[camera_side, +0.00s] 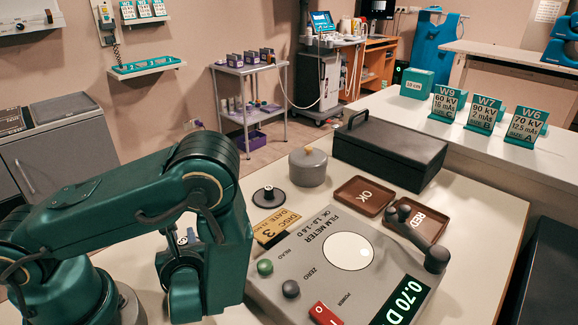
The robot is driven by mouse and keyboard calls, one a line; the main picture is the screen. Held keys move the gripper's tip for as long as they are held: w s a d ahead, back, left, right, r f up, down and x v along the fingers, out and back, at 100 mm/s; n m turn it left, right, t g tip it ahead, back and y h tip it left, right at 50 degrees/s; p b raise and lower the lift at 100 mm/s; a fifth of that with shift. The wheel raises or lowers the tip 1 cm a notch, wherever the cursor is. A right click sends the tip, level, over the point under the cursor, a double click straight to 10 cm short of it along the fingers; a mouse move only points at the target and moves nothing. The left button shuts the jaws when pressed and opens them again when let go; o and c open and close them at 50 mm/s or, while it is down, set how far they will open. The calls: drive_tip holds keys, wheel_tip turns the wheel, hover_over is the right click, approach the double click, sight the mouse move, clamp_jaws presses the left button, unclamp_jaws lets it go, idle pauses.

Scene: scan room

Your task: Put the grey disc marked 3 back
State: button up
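I cannot make out a grey disc marked 3 for certain. My gripper (186,240) is at the left, below my green wrist and left of the yellow card. Its fingertips are mostly hidden by my arm, so its opening and any held thing cannot be seen.
Signs (485,115) stand on the back counter.

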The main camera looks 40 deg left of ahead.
drive_tip(key=o, duration=0.4)
